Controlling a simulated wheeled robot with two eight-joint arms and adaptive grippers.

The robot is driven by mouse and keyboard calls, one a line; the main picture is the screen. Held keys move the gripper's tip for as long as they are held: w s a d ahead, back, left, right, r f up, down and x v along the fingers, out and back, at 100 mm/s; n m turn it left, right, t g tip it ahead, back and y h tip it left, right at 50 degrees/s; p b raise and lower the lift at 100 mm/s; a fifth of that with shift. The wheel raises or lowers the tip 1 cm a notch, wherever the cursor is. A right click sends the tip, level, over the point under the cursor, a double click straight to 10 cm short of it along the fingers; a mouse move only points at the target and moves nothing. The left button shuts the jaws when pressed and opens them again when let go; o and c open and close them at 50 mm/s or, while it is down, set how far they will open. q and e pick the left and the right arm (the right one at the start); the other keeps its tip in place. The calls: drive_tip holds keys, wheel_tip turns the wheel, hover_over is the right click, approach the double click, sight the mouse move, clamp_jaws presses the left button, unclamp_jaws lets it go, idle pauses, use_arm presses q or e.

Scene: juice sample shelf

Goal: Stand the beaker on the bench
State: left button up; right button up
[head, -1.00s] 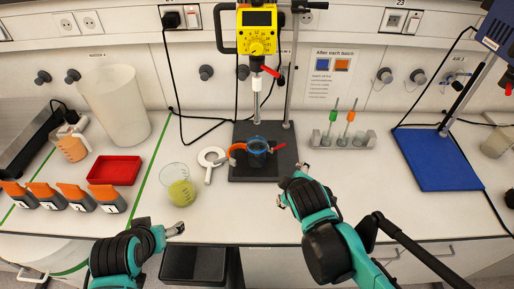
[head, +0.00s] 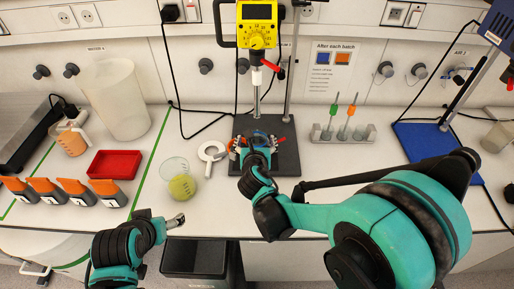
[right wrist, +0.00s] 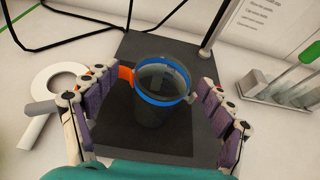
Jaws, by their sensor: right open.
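The beaker (right wrist: 160,100) is dark and see-through with a blue rim. It stands upright on the black base plate (head: 287,160) of the stirrer stand, below the yellow stirrer head (head: 257,26). In the right wrist view an orange part touches its rim on the left. My right gripper (right wrist: 155,80) is open, with one finger on each side of the beaker and gaps to both. In the head view this gripper (head: 258,145) covers most of the beaker. My left gripper (head: 176,221) is over the bench's front edge, away from the beaker; its jaw state is unclear.
A tube rack (head: 343,133) and a blue mat (head: 440,155) are to the right. A red tray (head: 114,164) is at left. Bench front is clear.

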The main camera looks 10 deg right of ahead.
sight(257, 134)
drive_tip(key=b+x, duration=0.2)
drive_tip(key=x, duration=0.4)
drive_tip(key=shift+w+d+f, duration=0.15)
drive_tip(key=shift+d+f, duration=0.05)
drive_tip(key=shift+f, duration=0.1)
drive_tip(key=shift+r, duration=0.15)
drive_tip(key=shift+c, duration=1.3)
drive_tip(key=c, duration=1.2)
